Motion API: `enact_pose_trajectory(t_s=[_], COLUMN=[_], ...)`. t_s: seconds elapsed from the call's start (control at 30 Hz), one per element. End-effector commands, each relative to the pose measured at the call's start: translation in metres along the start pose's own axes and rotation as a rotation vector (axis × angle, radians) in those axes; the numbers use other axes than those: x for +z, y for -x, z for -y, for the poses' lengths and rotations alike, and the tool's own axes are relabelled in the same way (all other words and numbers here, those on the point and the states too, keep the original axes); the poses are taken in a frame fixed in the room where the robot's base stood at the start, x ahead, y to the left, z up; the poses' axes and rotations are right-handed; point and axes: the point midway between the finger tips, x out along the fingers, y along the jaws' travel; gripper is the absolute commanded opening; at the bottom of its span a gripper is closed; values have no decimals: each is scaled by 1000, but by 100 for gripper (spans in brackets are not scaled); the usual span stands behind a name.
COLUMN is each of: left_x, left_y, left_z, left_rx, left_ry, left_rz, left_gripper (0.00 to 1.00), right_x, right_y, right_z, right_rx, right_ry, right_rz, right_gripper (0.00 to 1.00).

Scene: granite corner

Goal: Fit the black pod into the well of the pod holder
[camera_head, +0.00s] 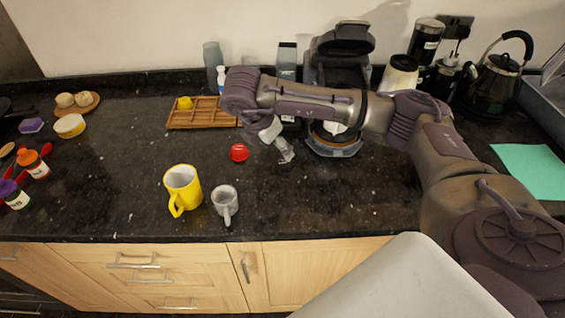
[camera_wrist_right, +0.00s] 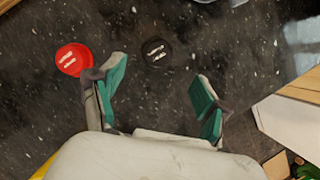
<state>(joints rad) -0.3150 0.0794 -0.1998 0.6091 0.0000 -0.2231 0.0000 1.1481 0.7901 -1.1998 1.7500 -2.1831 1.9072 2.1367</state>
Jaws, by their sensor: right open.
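The black pod (camera_wrist_right: 156,51) lies on the dark counter in the right wrist view, just beyond and between my fingertips. I cannot pick it out in the head view. My right gripper (camera_head: 284,153) is open and empty over the middle of the counter; its two green-padded fingers show in the wrist view (camera_wrist_right: 158,82). A wooden tray with square compartments (camera_head: 203,119) lies behind and left of the gripper and looks like the pod holder. A yellow pod-like piece (camera_head: 185,103) sits in its left part. My forearm covers the tray's right end. My left gripper is not in view.
A red pod (camera_head: 239,152) lies left of my gripper, also in the wrist view (camera_wrist_right: 73,59). A yellow mug (camera_head: 182,188) and a grey mug (camera_head: 224,200) stand near the front edge. A coffee machine (camera_head: 341,45) stands behind my arm.

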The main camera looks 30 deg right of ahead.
Motion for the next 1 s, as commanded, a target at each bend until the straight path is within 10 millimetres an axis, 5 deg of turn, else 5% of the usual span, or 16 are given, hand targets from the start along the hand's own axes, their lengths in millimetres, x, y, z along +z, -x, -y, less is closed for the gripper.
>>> enact_pose_trajectory(t_s=[0.17, 0.47, 0.7, 0.93, 1.0], left_x=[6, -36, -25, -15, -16], left_y=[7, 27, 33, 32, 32], left_z=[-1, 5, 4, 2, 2], left_rx=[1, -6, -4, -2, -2], left_ry=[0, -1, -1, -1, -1], left_rz=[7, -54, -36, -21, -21], left_gripper=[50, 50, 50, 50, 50], right_x=[-1, -2, -5, -5, -5], right_y=[-23, -50, -78, -80, -80], right_z=[0, 3, 2, 2, 2], right_rx=[-1, -5, -1, 1, 1], right_ry=[3, 4, 3, 4, 4], right_rz=[-2, -2, -3, -4, -4], right_gripper=[76, 76, 76, 76, 64])
